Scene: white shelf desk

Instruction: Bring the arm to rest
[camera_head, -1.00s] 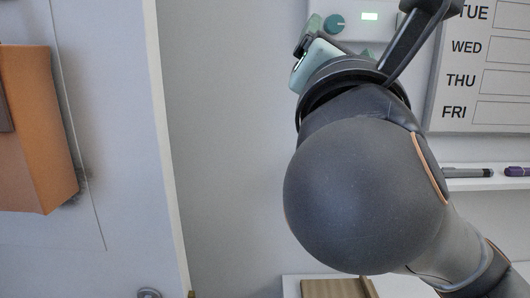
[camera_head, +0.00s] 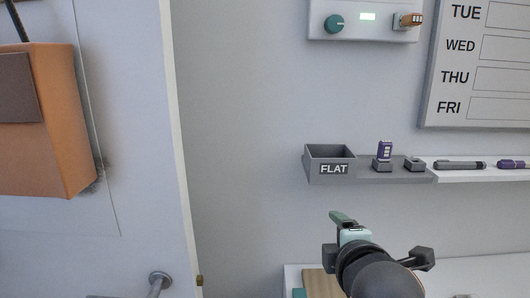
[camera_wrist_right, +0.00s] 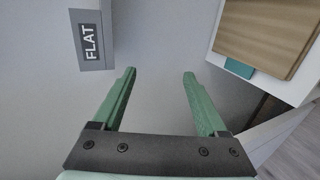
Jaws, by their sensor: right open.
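My right gripper (camera_head: 340,217) shows in the head view at the lower middle, in front of the wall and below the shelf with the FLAT bin. In the right wrist view its two green fingers (camera_wrist_right: 160,75) are spread apart with nothing between them. The right forearm comes up from the bottom edge of the head view. My left gripper does not show in either view.
A grey FLAT bin (camera_head: 330,168), a purple item (camera_head: 384,151) and markers (camera_head: 459,165) sit along the wall shelf. A panel with a green knob (camera_head: 334,24) is above. A wooden board (camera_wrist_right: 265,30) lies on a white surface. An orange box (camera_head: 55,140) is at left.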

